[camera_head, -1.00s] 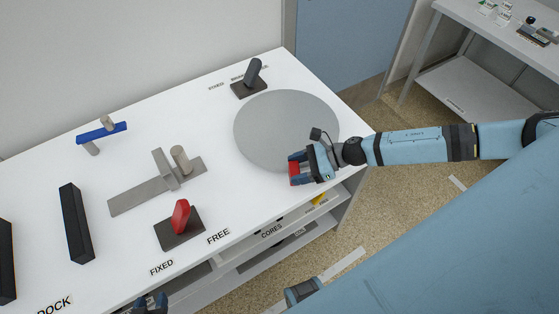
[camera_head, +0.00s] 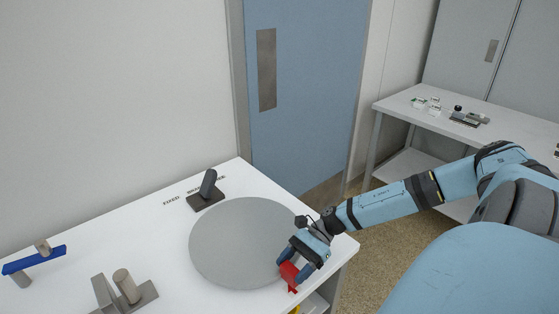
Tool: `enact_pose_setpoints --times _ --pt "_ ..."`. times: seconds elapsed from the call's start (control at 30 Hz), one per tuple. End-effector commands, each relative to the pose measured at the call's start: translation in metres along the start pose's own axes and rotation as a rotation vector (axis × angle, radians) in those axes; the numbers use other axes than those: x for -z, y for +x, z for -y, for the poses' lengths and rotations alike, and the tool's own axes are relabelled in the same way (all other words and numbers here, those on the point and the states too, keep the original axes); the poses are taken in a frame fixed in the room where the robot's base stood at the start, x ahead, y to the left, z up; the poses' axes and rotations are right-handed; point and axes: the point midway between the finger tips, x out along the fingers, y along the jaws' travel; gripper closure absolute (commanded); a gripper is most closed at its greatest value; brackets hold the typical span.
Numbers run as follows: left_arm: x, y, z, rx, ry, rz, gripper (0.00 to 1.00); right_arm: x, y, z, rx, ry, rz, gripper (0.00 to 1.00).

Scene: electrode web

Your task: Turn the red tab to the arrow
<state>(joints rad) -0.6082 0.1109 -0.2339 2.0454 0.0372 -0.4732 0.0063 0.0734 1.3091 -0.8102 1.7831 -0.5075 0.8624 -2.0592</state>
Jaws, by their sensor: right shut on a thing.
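A red tab (camera_head: 290,276) sits at the near right rim of a flat grey disc (camera_head: 235,242) on the white table. My right gripper (camera_head: 288,263) reaches in from the right and is shut on the red tab, with dark fingertips on either side of it. The fingers and hand hide part of the tab. No arrow can be made out in this view. My left gripper is not in view.
A dark lever on a dark base (camera_head: 207,197) stands behind the disc, beside small printed labels. A grey bracket with a post (camera_head: 127,287) and a blue bar (camera_head: 35,259) stand at left. A side table (camera_head: 500,113) holds small items. The white table (camera_head: 130,240) has bare room left of the disc.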

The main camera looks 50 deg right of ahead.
Motion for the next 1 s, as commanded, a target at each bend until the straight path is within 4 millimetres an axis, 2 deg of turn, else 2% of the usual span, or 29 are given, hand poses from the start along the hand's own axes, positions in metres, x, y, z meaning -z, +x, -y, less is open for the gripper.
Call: enact_pose_setpoints --times 0.47,0.5,0.6,0.87,1.0 --pt "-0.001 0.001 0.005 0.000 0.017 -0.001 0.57 0.002 -0.004 -0.003 -0.006 -0.001 -0.002 0.84" --pt "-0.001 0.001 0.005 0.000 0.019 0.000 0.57 0.002 -0.004 -0.003 -0.006 -0.001 -0.002 0.35" --pt "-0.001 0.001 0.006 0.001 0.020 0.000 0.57 0.002 -0.004 -0.002 -0.006 -0.001 -0.001 0.16" --pt "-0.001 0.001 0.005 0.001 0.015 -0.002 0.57 0.002 -0.004 -0.002 -0.006 -0.002 0.000 0.16" --pt "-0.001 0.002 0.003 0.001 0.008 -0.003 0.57 0.002 -0.015 -0.003 -0.006 -0.001 -0.002 0.16"
